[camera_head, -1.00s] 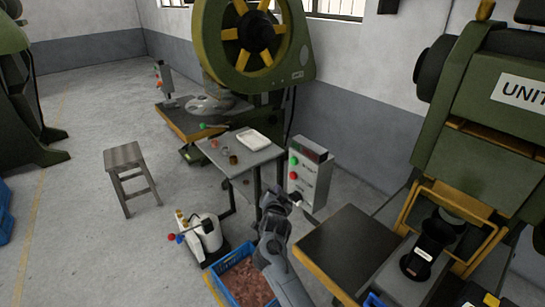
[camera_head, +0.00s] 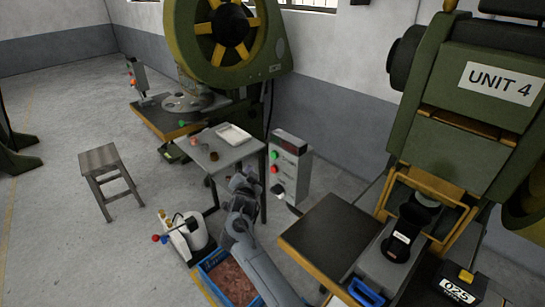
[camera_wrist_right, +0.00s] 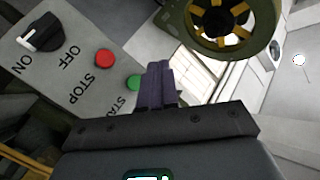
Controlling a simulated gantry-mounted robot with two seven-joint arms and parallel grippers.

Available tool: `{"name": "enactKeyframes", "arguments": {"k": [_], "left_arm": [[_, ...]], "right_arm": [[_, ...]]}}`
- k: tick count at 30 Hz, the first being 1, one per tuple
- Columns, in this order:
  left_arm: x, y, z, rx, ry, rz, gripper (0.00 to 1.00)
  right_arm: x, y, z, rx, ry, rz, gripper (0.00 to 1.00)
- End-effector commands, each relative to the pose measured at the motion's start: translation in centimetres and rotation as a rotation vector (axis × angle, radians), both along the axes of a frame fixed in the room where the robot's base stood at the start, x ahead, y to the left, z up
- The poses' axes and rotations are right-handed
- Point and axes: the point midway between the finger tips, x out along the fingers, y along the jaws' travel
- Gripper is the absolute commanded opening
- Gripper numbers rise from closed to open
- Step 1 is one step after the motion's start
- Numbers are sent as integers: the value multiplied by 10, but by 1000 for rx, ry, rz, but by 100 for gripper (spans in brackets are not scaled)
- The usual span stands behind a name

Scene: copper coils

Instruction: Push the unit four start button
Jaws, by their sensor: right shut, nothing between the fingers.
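The control box (camera_head: 290,168) stands between the small work table and the press labelled UNIT 4 (camera_head: 500,84). Its green start button (camera_head: 275,155) is above a red stop button (camera_head: 274,169), with a dark rotary knob (camera_head: 277,189) lower down. My right gripper (camera_head: 240,182) is left of the box in the head view. In the right wrist view, its shut, empty fingers (camera_wrist_right: 156,85) point up close beside the green button (camera_wrist_right: 133,83), partly covering the START label. The red button (camera_wrist_right: 104,58) and the ON/OFF knob (camera_wrist_right: 42,34) show to the left. My left gripper is out of view.
The small grey table (camera_head: 226,150) holds a white tray (camera_head: 234,134) and small parts. Below are a blue crate of copper pieces (camera_head: 232,279) and a white oiler-like device (camera_head: 190,235). A stool (camera_head: 106,176) stands left. The press table (camera_head: 322,232) is at right.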

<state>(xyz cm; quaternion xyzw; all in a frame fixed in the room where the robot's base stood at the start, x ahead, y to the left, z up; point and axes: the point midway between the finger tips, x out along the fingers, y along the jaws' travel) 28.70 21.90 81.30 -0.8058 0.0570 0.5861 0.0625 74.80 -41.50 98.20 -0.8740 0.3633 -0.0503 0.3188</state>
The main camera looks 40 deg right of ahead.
Motion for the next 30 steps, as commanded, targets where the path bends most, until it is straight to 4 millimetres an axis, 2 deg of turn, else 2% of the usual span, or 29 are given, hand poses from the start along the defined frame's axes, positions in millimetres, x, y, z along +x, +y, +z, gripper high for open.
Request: {"name": "enactKeyframes", "arguments": {"k": [16,24,30], "left_arm": [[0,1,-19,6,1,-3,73],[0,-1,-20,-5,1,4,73],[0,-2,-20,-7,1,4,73]], "right_arm": [[2,-62,0,0,1,-1,0],[3,-78,0,0,0,0,0],[3,-80,0,1,1,1,0]]}}
